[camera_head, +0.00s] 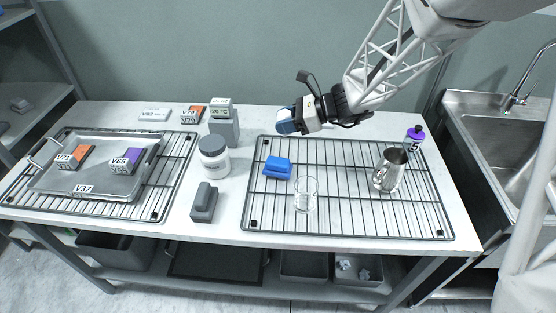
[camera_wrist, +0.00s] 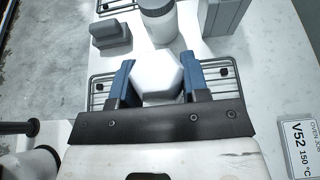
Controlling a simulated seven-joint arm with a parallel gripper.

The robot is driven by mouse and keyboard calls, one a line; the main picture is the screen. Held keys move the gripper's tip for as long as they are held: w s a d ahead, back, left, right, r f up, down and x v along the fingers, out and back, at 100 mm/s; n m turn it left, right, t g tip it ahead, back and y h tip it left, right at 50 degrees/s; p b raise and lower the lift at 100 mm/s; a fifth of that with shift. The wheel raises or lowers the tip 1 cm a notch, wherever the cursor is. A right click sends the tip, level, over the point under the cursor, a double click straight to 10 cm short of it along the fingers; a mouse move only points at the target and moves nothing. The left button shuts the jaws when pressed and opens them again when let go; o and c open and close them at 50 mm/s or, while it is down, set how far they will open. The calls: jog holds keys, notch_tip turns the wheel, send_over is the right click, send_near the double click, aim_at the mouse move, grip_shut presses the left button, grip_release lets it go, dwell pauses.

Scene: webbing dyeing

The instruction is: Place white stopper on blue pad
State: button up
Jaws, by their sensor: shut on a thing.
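My gripper (camera_head: 286,121) is in the air above the back left edge of the right wire rack. In the wrist view its two blue fingers (camera_wrist: 158,82) are shut on a white, faceted stopper (camera_wrist: 158,76). In the head view the stopper is largely hidden by the fingers. The blue pad (camera_head: 278,168) lies on the left part of the right rack, below and in front of my gripper. The blue pad is not visible in the wrist view.
A glass beaker (camera_head: 306,196) and a metal jug (camera_head: 390,170) stand on the right rack (camera_head: 340,233). A grey-lidded white jar (camera_head: 214,160), a grey block (camera_head: 204,203) and a grey device (camera_head: 224,125) stand left of it. A metal tray (camera_head: 95,183) lies further left.

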jog(key=shift+s+a+r, duration=0.4)
jog(key=shift+s+a, duration=0.35)
jog(key=shift+a, duration=0.1)
jog(key=shift+f, duration=0.1)
send_over(278, 160)
jog(key=shift+f, duration=3.05)
jog(key=shift+f, duration=1.9)
jog(key=shift+f, duration=0.1)
jog(key=o, duration=0.9)
